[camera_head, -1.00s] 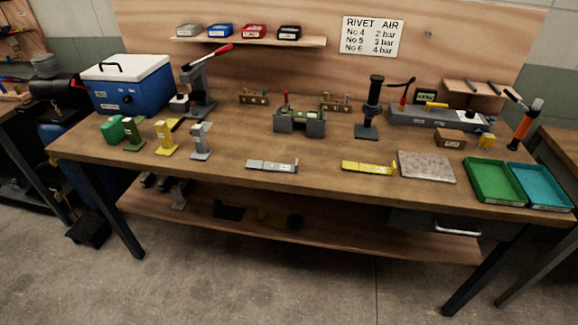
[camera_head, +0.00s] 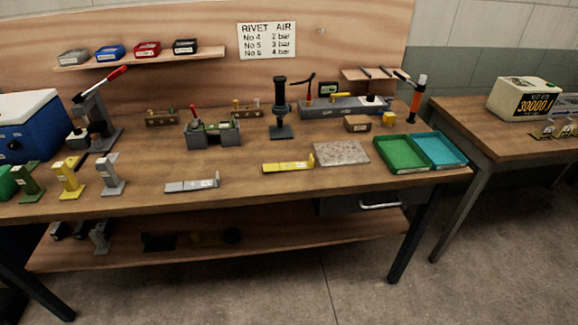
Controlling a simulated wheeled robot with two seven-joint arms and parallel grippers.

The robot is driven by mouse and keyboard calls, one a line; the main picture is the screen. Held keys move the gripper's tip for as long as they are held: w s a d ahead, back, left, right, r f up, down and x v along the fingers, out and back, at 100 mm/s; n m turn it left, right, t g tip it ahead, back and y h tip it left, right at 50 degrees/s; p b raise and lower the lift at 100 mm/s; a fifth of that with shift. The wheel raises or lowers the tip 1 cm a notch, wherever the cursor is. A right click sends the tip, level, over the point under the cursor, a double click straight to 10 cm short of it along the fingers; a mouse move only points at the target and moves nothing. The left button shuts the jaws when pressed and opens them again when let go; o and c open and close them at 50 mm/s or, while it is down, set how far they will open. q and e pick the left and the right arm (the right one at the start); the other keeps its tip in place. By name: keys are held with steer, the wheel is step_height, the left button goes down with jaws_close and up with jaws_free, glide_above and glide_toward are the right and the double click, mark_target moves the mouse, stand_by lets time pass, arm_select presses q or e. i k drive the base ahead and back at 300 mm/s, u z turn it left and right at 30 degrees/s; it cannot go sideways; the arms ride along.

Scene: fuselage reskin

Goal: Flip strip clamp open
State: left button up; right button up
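No part labelled as the strip clamp can be read, so I cannot tell for sure which fixture it is. Neither of my grippers is in view.
On the wooden bench (camera_head: 240,167) are a grey strip (camera_head: 192,186), a yellow strip (camera_head: 289,167), a stone plate (camera_head: 341,153), a green tray (camera_head: 400,153) and a teal tray (camera_head: 441,150). A black press (camera_head: 280,110) stands between the fixtures. Floor (camera_head: 330,285) in front is clear.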

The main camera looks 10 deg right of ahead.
mark_target(194, 125)
steer(key=u, duration=0.05)
steer(key=i, duration=1.25)
